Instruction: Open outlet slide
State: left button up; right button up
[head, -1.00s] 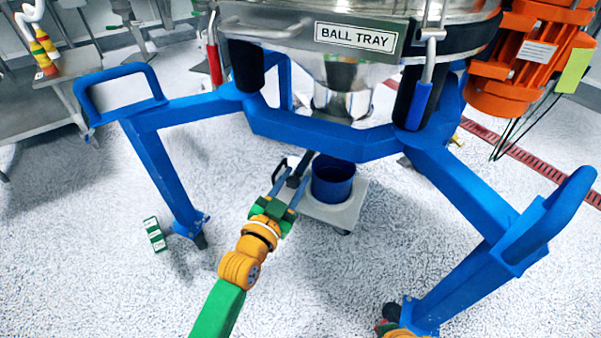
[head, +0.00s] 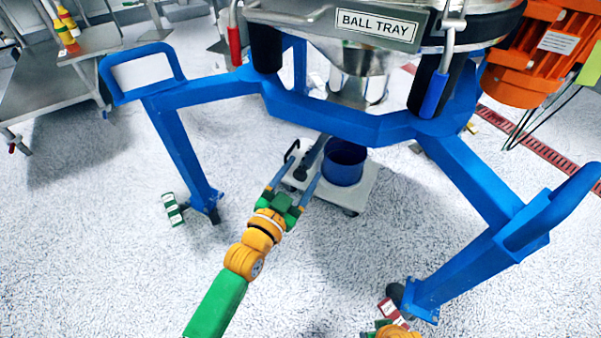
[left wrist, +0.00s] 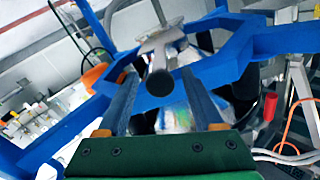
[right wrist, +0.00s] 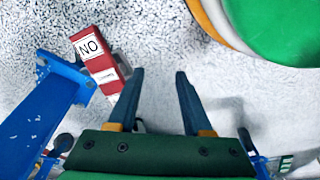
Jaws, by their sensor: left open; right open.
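The sifter's outlet (head: 355,90) is a shiny metal spout under the blue frame. A dark rod-like handle (head: 312,158), apparently the outlet slide's, shows below it in the head view. In the left wrist view its round black knob (left wrist: 160,82) appears between my two fingers, with a metal bracket (left wrist: 160,38) behind. My left gripper (head: 306,161) is open, its fingers pointing at the handle. I cannot tell if they touch it. My right gripper (right wrist: 158,72) is open and empty. Only a bit of the right arm shows at the head view's bottom edge.
A blue bucket (head: 344,163) stands on a pale wheeled dolly (head: 366,187) under the outlet. Blue frame legs (head: 187,155) stand on both sides. A red box marked NO (right wrist: 95,55) lies near the right leg, a green-and-white box (head: 172,210) near the left leg.

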pick_arm(q)
jog(key=shift+s, duration=0.15)
jog(key=p+v, duration=0.2)
jog(key=v, duration=0.5)
pick_arm(e)
jog(key=s+f, duration=0.3)
jog(key=shift+s+d+f, duration=0.15)
jog(key=shift+d+f, duration=0.1)
jog(key=shift+d, duration=0.1)
